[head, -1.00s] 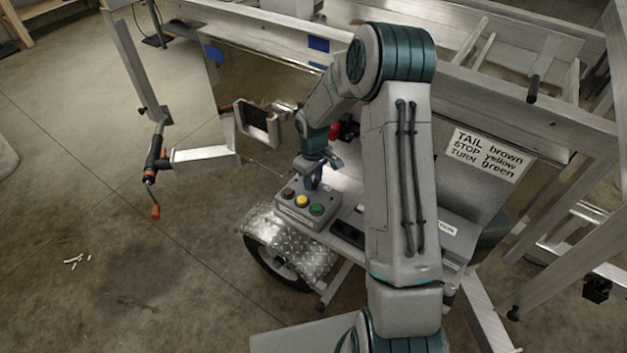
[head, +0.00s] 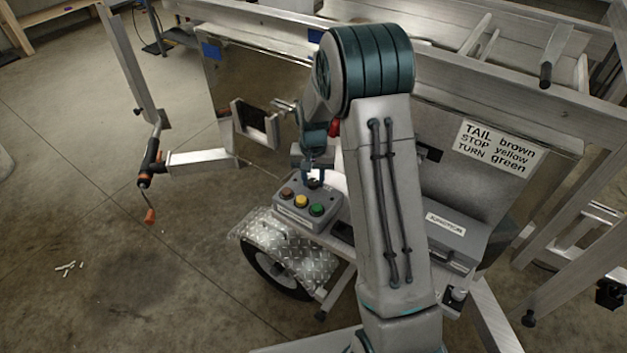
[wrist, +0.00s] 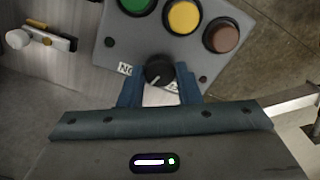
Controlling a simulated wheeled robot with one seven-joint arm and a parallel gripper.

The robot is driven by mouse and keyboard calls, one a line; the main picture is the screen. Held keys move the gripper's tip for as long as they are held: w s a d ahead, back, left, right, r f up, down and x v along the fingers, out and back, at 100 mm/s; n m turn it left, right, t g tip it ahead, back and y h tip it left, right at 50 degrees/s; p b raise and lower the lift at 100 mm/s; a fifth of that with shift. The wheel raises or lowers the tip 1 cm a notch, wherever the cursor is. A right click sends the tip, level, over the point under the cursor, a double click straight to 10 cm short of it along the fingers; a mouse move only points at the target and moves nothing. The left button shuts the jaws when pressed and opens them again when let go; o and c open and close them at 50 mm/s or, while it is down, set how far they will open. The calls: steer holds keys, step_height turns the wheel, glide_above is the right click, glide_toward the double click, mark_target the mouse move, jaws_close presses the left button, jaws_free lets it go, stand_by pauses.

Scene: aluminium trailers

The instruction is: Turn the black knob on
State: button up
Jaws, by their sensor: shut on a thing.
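The black knob (wrist: 159,70) sits near the edge of a grey control box (wrist: 113,52), below its lamps in the wrist view. A white pointer line on the knob slants down and left. A white label, upside down and seeming to read "ON" (wrist: 125,69), is left of the knob; another label to its lower right is partly hidden. My gripper (wrist: 159,83) has one finger on each side of the knob and is shut on it. In the head view, my gripper (head: 313,178) is at the back of the box (head: 303,222), and the knob is mostly hidden.
The box carries green (head: 317,209), yellow (head: 301,201) and brown (head: 287,193) lamps. It stands above a diamond-plate fender (head: 290,255) and a wheel. A sign (head: 498,148) and trailer rails are at the right. A crank jack (head: 150,165) stands at the left.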

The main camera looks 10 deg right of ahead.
mark_target(313, 181)
steer(key=m, duration=0.5)
steer(key=shift+m, duration=0.3)
stand_by(0.4)
steer(key=o, duration=1)
steer(key=shift+c, duration=0.2)
step_height(313, 181, up, 14)
